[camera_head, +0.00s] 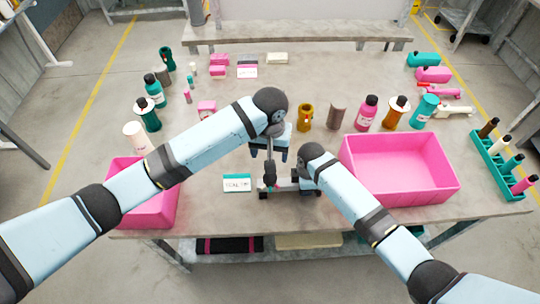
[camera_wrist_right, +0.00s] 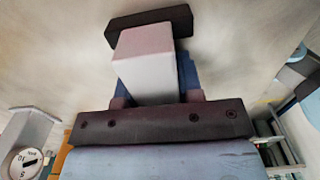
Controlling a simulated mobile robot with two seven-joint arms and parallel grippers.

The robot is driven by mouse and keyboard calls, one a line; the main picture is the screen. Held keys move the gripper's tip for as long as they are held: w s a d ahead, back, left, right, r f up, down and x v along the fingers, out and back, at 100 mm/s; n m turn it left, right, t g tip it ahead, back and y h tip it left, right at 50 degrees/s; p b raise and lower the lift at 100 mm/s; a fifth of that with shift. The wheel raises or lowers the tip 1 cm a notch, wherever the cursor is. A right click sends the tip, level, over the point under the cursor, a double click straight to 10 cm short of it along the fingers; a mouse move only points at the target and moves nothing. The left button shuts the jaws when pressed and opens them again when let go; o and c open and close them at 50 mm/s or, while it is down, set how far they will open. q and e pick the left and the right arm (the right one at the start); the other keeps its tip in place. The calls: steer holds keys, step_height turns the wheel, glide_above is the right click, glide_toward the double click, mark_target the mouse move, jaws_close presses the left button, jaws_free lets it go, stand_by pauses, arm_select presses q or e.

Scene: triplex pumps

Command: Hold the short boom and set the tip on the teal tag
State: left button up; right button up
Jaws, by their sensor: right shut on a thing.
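A white card with dark lettering and a teal edge (camera_head: 237,183) lies on the table near its front middle; it looks like the teal tag. Just right of it stands a small device with a dark knuckle (camera_head: 270,172), a thin grey rod and a low grey-white part. My left gripper (camera_head: 269,152) points down above it, its fingers apart on either side of the rod. My right gripper (camera_head: 292,184) is shut on a grey-white block (camera_wrist_right: 145,62), shown in the right wrist view. I cannot tell whether this block is the short boom. The tip is hard to make out.
A pink bin (camera_head: 400,170) stands on the right and another pink bin (camera_head: 150,207) at front left, partly behind my left arm. Bottles and cups stand behind the arms. A green rack (camera_head: 498,165) is at the right edge. A round dial (camera_wrist_right: 28,163) shows in the wrist view.

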steer(key=o, duration=1.2)
steer(key=shift+r, duration=0.15)
